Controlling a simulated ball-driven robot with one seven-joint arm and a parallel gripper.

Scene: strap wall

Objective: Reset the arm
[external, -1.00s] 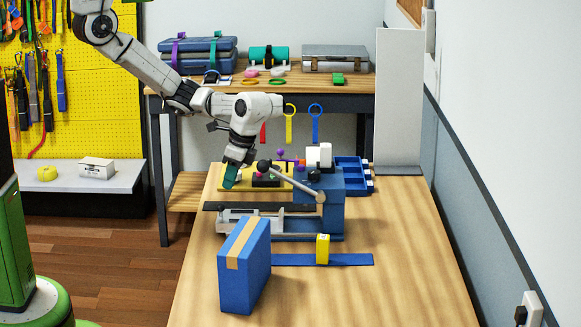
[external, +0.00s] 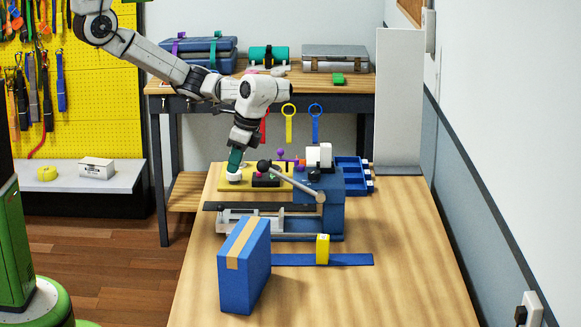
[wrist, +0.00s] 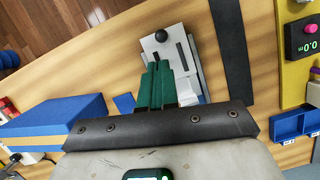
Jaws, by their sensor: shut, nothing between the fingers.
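My gripper (external: 235,164) has green fingers and points down over the yellow board at the back left of the wooden table. A small white round piece (external: 234,177) shows right under the fingertips; I cannot tell whether they touch it. In the wrist view, my gripper (wrist: 160,72) has its fingers together with nothing between them. My arm reaches in from the upper left, with its elbow high and its wrist bent down. Beyond the fingers in the wrist view is a grey-white clamp device (wrist: 185,45) with a black knob.
A blue machine (external: 331,205) with a slanted metal lever stands right of my gripper. A blue box (external: 244,266), a blue strap (external: 345,259) and a yellow block (external: 322,249) lie nearer. A blue tray (external: 353,174) sits behind. The table's right front is clear.

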